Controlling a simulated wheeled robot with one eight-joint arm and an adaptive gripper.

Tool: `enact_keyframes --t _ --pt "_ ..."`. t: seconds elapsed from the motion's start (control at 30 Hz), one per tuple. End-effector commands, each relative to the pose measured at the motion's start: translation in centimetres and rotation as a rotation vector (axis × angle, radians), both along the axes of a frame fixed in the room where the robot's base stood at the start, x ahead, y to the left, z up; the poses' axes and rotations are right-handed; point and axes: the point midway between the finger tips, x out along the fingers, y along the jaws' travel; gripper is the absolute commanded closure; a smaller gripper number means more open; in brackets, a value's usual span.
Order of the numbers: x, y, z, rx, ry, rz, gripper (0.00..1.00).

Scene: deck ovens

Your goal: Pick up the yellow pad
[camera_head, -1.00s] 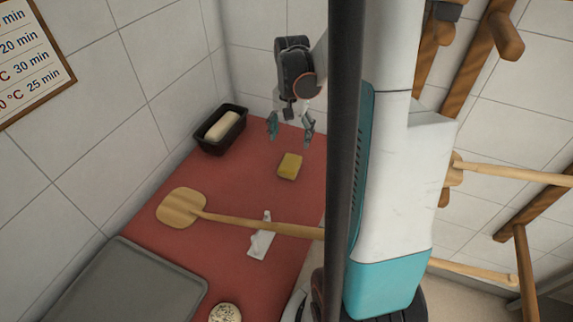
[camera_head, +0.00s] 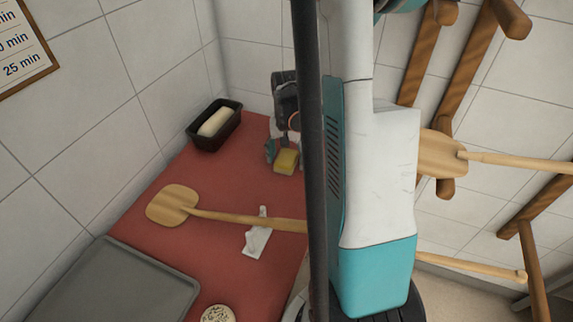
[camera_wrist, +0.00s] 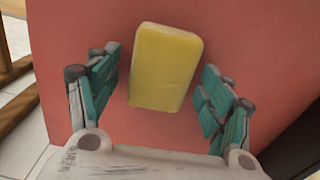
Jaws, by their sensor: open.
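The yellow pad (camera_head: 286,161) lies on the red table top near its back right part. It also shows in the wrist view (camera_wrist: 165,67), slightly tilted, between and a little beyond the two teal fingers. My gripper (camera_wrist: 160,95) is open, with one finger on each side of the pad and a visible gap to both. In the head view my gripper (camera_head: 281,150) is low over the table at the pad, and the column hides part of it. I cannot tell how high the fingertips are above the table.
A black loaf tin (camera_head: 215,140) with pale dough stands at the back left of the red table (camera_head: 225,190).

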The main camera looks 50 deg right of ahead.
Motion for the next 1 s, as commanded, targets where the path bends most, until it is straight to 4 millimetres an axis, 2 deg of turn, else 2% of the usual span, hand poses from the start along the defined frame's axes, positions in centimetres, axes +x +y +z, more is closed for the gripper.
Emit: enact_keyframes --t 0.17,0.33,0.37,0.77,1.0 --pt "0.0 0.0 0.1 0.000 0.000 0.000 0.27" --pt "0.0 0.0 0.1 0.000 0.000 0.000 0.63" --pt "0.0 0.0 0.1 0.000 0.000 0.000 0.67" --pt "0.0 0.0 0.2 0.000 0.000 0.000 0.67" --pt "0.0 0.0 2.3 0.000 0.000 0.000 0.67"
